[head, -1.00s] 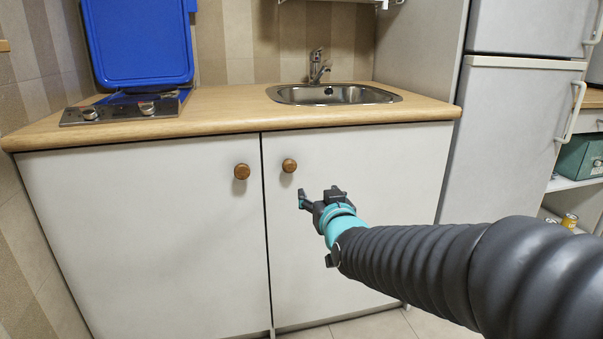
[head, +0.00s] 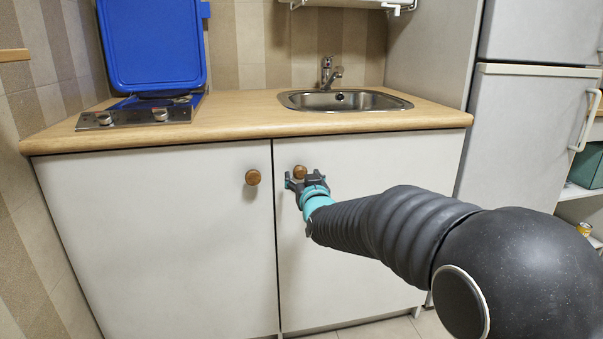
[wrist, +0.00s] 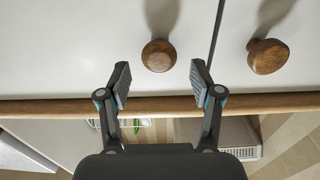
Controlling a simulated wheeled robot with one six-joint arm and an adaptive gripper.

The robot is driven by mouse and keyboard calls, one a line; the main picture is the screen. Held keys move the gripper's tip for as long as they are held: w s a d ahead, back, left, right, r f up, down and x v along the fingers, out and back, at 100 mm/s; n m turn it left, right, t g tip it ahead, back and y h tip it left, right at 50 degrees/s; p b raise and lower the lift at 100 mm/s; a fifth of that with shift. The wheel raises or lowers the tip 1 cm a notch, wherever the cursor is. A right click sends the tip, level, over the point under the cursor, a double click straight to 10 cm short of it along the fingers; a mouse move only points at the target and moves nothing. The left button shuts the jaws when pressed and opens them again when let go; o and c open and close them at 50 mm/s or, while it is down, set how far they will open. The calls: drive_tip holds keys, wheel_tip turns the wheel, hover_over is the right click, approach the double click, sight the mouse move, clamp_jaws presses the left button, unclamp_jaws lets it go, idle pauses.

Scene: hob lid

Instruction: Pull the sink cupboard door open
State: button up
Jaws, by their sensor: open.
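The sink cupboard door (head: 375,240) is the white right-hand door below the sink, and it is shut. Its round wooden knob (head: 300,171) sits near the upper left corner. My gripper (head: 304,180) is at this knob in the head view, with its fingers to either side and partly covering it. In the wrist view, which is turned upside down, the same knob (wrist: 158,55) lies between and just beyond the open fingertips (wrist: 160,76). The fingers are not closed on it. Whether they touch the door cannot be told.
The left door (head: 150,240) is shut, with its own knob (head: 252,177) close by. The wooden worktop (head: 240,117) overhangs above, with the sink (head: 345,100) and the hob (head: 130,118) with its raised blue lid (head: 152,45). A fridge (head: 515,130) stands at the right.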

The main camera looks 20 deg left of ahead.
drive_tip(key=shift+x, duration=1.1)
clamp_jaws()
drive_tip(key=shift+s, duration=0.15)
